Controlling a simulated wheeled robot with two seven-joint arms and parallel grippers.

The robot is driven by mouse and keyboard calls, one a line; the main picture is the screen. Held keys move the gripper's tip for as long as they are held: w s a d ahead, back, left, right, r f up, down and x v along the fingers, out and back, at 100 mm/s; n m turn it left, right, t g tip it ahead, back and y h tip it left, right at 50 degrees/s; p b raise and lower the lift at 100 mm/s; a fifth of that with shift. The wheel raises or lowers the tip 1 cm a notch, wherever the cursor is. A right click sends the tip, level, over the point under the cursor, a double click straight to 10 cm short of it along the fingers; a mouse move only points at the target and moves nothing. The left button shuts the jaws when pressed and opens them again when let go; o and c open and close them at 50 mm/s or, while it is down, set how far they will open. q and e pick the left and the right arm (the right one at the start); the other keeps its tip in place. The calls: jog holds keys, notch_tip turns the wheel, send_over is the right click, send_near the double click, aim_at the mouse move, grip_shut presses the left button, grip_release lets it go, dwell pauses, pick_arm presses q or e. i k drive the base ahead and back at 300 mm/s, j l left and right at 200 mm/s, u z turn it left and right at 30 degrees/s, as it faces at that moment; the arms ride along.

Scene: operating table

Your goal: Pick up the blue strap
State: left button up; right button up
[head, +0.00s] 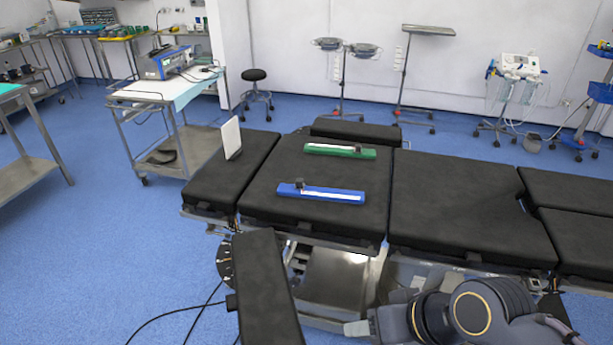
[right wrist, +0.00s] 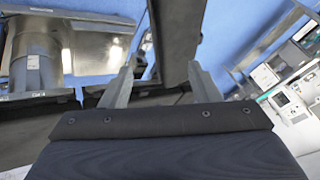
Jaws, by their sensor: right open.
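The blue strap (head: 315,192), with a white strip and a small dark buckle near its left end, lies on the black padded operating table (head: 255,205). A similar green strap (head: 340,151) lies behind it. My right gripper (head: 356,328) is low at the front, below the table's front edge and well apart from the blue strap. In the right wrist view its two fingers (right wrist: 160,85) stand apart with nothing clearly held between them. The blue strap does not show in that view. My left gripper is not in view.
A black padded board (head: 266,290) juts from the table's front, left of my right gripper. A white panel (head: 231,138) stands upright on the table's left part. A steel cart (head: 175,120) stands behind left. The table around the blue strap is clear.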

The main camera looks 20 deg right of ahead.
aim_at(342, 195)
jog(key=k+u, duration=0.25)
jog(key=k+j+u, duration=0.25)
jog(key=k, duration=0.15)
jog(key=l+u, duration=1.2)
jog(key=k+l, duration=0.1)
jog(key=l, duration=0.45)
jog(key=k+l, duration=0.1)
jog(key=l, duration=0.5)
jog(key=k+l, duration=0.1)
jog(key=l, duration=0.45)
